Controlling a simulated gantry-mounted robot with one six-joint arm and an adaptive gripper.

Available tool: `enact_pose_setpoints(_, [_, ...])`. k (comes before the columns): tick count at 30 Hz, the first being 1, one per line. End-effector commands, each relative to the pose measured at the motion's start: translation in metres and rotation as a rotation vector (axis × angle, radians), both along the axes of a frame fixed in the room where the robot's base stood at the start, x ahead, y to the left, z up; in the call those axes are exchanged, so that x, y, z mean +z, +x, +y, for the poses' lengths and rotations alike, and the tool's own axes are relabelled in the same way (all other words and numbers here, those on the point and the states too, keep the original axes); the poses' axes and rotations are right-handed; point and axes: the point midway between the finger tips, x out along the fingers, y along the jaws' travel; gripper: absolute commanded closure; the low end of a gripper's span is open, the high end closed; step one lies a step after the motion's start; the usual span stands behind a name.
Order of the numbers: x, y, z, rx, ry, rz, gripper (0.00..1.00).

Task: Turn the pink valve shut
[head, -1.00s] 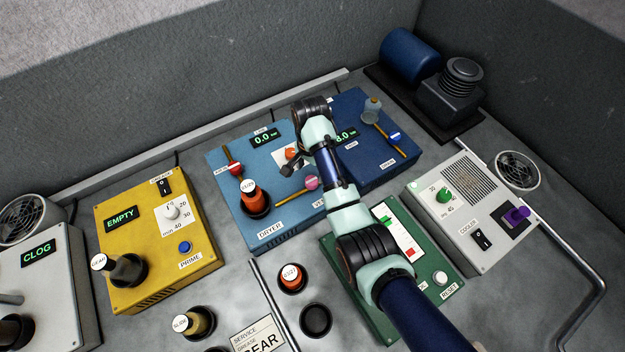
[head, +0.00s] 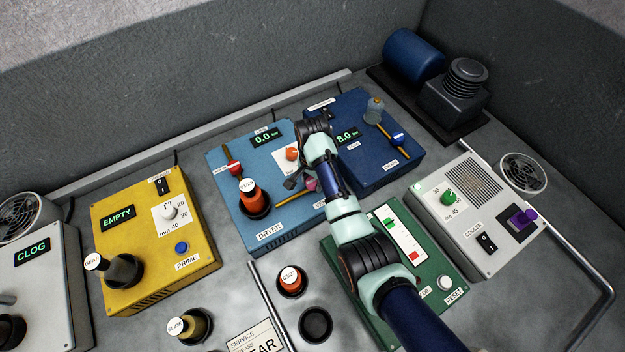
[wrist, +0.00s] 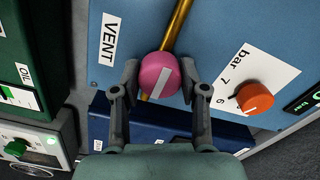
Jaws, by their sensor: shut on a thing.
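The pink valve (wrist: 160,77) is a round knob with a white bar on its face, set on a brass pipe (wrist: 179,22) beside the VENT label. In the head view the pink valve (head: 311,185) shows on the light blue dryer box (head: 236,217), partly hidden by my gripper and arm.
An orange knob (wrist: 255,97) with a bar scale sits close to the right of my gripper in the wrist view. On the dryer box are a red-handled valve (head: 234,167) and an orange bottle (head: 254,198). A dark blue box (head: 372,168) and a green box (head: 437,262) stand close by.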

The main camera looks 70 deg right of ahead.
Motion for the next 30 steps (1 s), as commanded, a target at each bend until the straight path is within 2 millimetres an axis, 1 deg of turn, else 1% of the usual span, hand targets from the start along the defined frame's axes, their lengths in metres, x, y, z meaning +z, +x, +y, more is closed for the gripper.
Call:
enact_pose_setpoints(8, [0.0015,-0.0001,-0.0001,0.021,0.0,0.001,0.92])
enact_pose_setpoints(14, [0.0037,-0.0002,0.0,0.103,0.001,0.002,0.92])
enact_pose_setpoints(20, [0.0052,-0.0001,-0.0002,0.257,0.001,0.001,0.92])
enact_pose_setpoints(30, [0.004,0.0001,-0.0004,0.579,0.0,0.001,0.91])
